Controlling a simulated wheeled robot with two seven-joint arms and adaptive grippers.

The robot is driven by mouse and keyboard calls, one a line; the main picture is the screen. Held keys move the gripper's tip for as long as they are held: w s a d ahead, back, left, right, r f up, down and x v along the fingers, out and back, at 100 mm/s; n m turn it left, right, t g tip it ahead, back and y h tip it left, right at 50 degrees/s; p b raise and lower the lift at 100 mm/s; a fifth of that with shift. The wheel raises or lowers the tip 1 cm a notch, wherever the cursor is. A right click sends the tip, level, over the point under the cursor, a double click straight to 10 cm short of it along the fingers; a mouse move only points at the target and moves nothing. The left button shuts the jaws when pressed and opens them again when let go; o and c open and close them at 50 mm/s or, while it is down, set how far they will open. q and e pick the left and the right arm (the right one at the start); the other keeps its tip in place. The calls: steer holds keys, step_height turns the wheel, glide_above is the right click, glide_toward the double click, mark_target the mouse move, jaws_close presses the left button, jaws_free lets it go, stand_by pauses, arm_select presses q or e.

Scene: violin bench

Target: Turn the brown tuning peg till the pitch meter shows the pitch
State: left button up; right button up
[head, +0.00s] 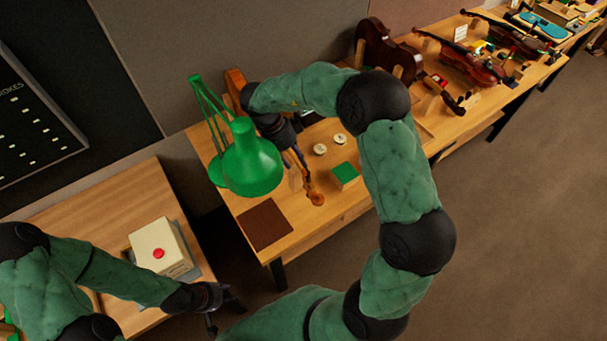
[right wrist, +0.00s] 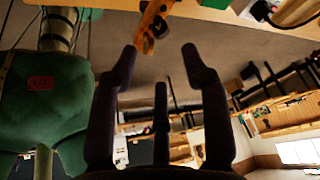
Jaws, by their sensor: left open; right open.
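I cannot make out the brown tuning peg clearly. My right gripper (head: 298,160) is over the bench beside the scroll; in its wrist view (right wrist: 161,62) the fingers are spread and empty. My left gripper (head: 214,316) is open near the left table's right edge, away from the violin. I cannot identify the pitch meter or its reading.
A green lamp (head: 250,160) stands close to my right gripper. A brown mat (head: 264,224), a green-topped block (head: 344,174) and two small round pieces (head: 329,144) lie on the bench. A box with a red button (head: 160,247) is on the left table. More violins (head: 468,62) lie farther right.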

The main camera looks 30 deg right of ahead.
mark_target(306, 180)
steer(key=x, duration=0.9)
steer(key=shift+f+b, duration=0.1)
steer(key=shift+b, duration=0.3)
